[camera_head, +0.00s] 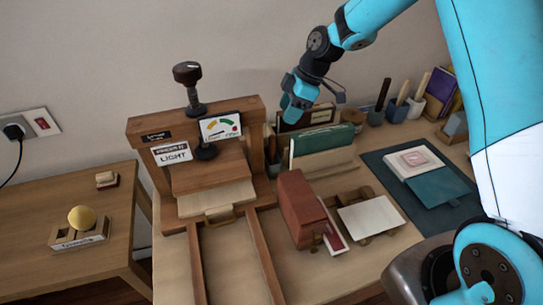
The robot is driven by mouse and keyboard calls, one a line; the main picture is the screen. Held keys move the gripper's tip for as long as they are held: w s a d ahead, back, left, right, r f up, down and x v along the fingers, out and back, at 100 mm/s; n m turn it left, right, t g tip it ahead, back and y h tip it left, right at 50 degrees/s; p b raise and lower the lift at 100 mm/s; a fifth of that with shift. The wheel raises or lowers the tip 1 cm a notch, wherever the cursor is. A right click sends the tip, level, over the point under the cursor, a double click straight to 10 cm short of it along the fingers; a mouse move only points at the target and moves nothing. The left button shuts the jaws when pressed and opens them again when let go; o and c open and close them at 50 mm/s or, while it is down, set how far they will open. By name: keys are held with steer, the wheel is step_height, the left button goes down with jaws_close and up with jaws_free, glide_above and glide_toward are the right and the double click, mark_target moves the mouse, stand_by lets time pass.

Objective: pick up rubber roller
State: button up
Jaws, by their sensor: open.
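No thing in view can be made out clearly as a rubber roller. Several upright tool handles stand in small holders at the back right of the desk, among them a dark handle (383,94) and a brown handle (404,91). Their lower ends are hidden, so I cannot tell what tools they are. My gripper (292,114) is open and points down at the back of the desk, above or behind the green book (325,140). Its fingertips are small and hard to make out. I see nothing held in it.
A wooden press (258,150) with a tall black knob stands left of my gripper. A red-brown block (300,208), a pale board (370,217) and a dark mat (385,165) with books lie in front. A side table (50,270) is at left.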

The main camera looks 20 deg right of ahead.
mark_target(272, 139)
steer(key=p+x, duration=0.2)
steer(key=x, duration=0.7)
steer(key=shift+s+a, duration=0.1)
jaws_close()
steer(key=shift+r, duration=0.1)
